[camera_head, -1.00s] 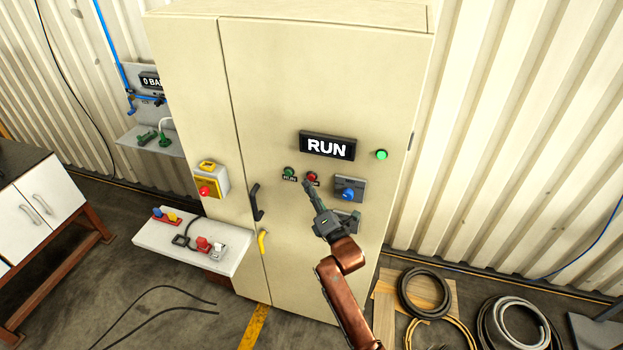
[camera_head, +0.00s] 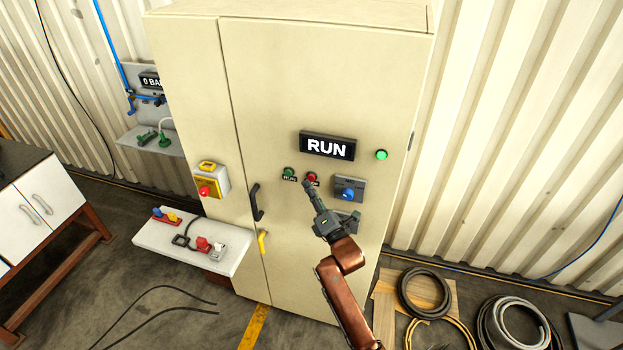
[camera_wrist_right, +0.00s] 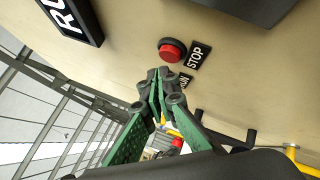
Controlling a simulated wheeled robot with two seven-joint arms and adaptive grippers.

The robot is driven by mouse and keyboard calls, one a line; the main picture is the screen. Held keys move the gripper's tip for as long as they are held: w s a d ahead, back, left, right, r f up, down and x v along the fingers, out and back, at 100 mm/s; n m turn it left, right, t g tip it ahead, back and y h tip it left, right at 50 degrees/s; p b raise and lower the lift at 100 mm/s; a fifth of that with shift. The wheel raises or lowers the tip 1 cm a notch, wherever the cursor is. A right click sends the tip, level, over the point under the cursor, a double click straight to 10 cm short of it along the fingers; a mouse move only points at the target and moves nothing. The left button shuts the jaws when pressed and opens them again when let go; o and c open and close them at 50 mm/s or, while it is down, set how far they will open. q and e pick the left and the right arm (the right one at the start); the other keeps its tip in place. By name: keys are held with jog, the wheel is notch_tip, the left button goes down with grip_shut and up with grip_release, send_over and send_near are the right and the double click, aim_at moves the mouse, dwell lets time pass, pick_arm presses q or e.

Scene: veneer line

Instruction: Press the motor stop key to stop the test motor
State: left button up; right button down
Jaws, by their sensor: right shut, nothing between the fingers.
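The motor stop key is a red round button (camera_head: 312,177) on the beige cabinet door (camera_head: 280,100); in the right wrist view the red button (camera_wrist_right: 172,50) sits beside a black STOP label (camera_wrist_right: 195,57). The green run key (camera_head: 289,172) is just left of it. The display (camera_head: 327,146) above reads RUN, and a green lamp (camera_head: 381,155) is lit. My right gripper (camera_head: 309,187) is shut and empty, its tips just below the red button. In the right wrist view the fingertips (camera_wrist_right: 160,78) appear close to the button, with a small gap in the picture. My left gripper is not in view.
A blue rotary switch (camera_head: 348,194) is right of my gripper. A black door handle (camera_head: 256,203) and a yellow emergency-stop box (camera_head: 210,181) are to the left. A white shelf (camera_head: 180,243) with plugs juts out at lower left. Coiled hoses (camera_head: 425,293) lie on the floor at right.

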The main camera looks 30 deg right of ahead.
jog(key=shift+d, duration=0.1)
jog(key=shift+w+d, duration=0.25)
jog(key=shift+w+d, duration=0.25)
jog(key=shift+d, duration=0.05)
dwell(0.8)
jog(key=shift+a, duration=0.1)
jog(key=shift+s+a, duration=0.6)
jog(key=shift+s+a+p, duration=0.55)
jog(key=shift+s+a, duration=1.05)
jog(key=shift+a, duration=0.3)
